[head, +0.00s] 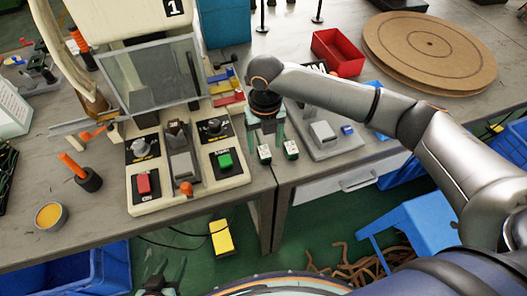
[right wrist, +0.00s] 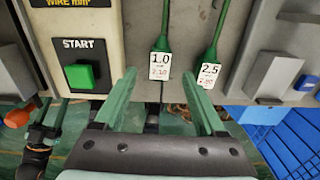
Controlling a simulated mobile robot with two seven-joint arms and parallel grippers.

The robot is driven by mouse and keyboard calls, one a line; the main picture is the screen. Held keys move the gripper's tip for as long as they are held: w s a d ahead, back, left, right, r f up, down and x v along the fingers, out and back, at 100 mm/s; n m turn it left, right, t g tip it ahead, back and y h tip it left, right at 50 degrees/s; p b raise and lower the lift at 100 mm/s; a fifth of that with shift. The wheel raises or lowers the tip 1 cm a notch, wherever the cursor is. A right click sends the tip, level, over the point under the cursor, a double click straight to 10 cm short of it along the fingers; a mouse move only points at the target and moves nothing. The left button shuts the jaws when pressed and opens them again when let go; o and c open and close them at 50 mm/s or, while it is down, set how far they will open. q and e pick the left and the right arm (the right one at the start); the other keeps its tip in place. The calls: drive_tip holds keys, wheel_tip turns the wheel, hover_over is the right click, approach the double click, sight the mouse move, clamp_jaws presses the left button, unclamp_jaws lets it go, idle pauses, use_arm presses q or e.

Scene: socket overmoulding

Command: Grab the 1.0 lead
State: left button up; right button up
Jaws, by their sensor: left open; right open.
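The 1.0 lead (right wrist: 159,66) is a green cable with a white tag reading 1.0. In the right wrist view its tag lies between and just beyond my right gripper's (right wrist: 163,100) fingertips. The fingers are open and apart from the tag. The 2.5 lead (right wrist: 207,75) hangs to its right, close to the right fingertip. In the head view the tags of the 1.0 lead (head: 264,153) and the 2.5 lead (head: 291,148) hang at the table's front edge below my right gripper (head: 266,132). My left gripper (head: 158,284) shows partly at the bottom edge, open.
The machine panel with a green START button (head: 225,160) and red button (head: 144,184) stands left of the leads. A grey fixture (head: 323,134) lies to their right. A red bin (head: 338,52) and round boards (head: 430,45) are further back. A blue stool (head: 425,230) stands below.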

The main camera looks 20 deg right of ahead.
sight(264, 152)
drive_tip(key=f, duration=0.4)
drive_tip(key=shift+w, duration=0.2)
clamp_jaws()
idle(0.3)
